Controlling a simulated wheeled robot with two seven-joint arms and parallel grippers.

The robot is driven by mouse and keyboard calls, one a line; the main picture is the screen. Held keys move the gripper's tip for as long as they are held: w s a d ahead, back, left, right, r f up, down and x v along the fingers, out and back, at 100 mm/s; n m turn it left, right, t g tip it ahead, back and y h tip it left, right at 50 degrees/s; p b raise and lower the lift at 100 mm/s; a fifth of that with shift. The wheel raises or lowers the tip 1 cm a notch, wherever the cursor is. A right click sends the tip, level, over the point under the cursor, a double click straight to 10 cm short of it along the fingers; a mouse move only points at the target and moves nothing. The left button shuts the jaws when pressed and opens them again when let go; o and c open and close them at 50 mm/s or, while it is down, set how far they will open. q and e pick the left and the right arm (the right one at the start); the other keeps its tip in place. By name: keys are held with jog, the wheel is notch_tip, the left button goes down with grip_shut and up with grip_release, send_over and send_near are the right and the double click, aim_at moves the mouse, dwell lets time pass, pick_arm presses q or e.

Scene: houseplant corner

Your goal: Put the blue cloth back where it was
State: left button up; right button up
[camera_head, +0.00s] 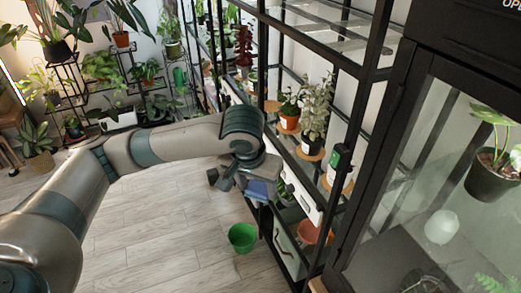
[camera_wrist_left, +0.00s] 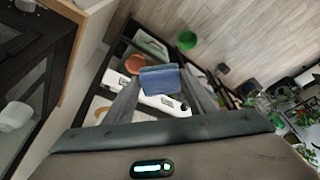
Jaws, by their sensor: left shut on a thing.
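The blue cloth (camera_head: 260,190) is at the end of my left gripper (camera_head: 246,184), beside the front of the black shelf rack in the head view. In the left wrist view the folded blue cloth (camera_wrist_left: 160,80) sits between the two fingertips, which are shut on it. A white box or tray (camera_wrist_left: 165,105) with a dark label shows behind the cloth on a lower shelf. I cannot tell whether the cloth touches the shelf. My right gripper is in neither view.
A green bucket (camera_head: 242,238) stands on the wooden floor (camera_head: 150,225). A terracotta pot (camera_head: 314,232) is low in the rack. Potted plants (camera_head: 314,115) stand on cork mats on the shelf above. A black glass cabinet (camera_head: 400,150) is at the right. Open floor lies left.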

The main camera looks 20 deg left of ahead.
pick_arm(q)
jog(key=s+f, duration=1.2)
jog(key=f, duration=0.2)
jog(key=shift+w, duration=0.1)
